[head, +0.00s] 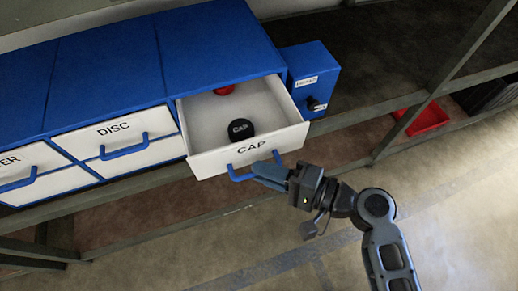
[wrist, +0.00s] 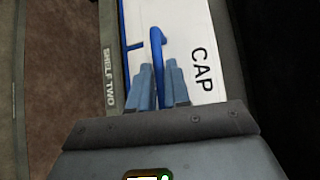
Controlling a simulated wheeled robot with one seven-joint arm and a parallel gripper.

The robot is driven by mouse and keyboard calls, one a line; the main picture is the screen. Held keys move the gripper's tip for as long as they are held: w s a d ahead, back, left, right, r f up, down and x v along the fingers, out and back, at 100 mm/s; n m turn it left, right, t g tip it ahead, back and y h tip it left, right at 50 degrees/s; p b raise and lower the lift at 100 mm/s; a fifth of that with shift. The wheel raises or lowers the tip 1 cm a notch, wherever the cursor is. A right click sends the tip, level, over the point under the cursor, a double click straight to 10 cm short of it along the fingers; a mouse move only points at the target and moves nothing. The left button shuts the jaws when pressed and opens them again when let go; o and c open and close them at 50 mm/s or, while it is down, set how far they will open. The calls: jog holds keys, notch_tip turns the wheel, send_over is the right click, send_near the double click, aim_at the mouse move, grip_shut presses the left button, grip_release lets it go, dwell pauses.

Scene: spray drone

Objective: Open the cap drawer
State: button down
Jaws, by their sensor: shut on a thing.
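The cap drawer (head: 208,161) is pulled well out of the blue cabinet (head: 100,62) in the head view. It has a white front with the word CAP and a blue handle (head: 241,177). A black cap (head: 239,130) and a red thing (head: 224,90) lie inside it. My gripper (head: 262,172) is shut on the blue handle at its right part. In the wrist view, my fingers (wrist: 161,88) stand on both sides of the handle (wrist: 157,48), beside the CAP lettering on the drawer front (wrist: 186,30). The fingertips hide part of the handle.
The disc drawer (head: 118,134) and another drawer (head: 25,170) to its left are shut. A small blue box (head: 313,75) with a black knob stands right of the open drawer. A red tray (head: 428,120) sits on the shelf at right. Open floor (head: 455,215) lies in front.

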jog(key=shift+s+d, duration=0.3)
jog(key=shift+s, duration=0.55)
jog(key=c, duration=1.2)
grip_release()
jog(key=shift+o, duration=0.2)
jog(key=v, duration=0.7)
jog(key=shift+s+d, duration=0.25)
jog(key=shift+d, duration=0.1)
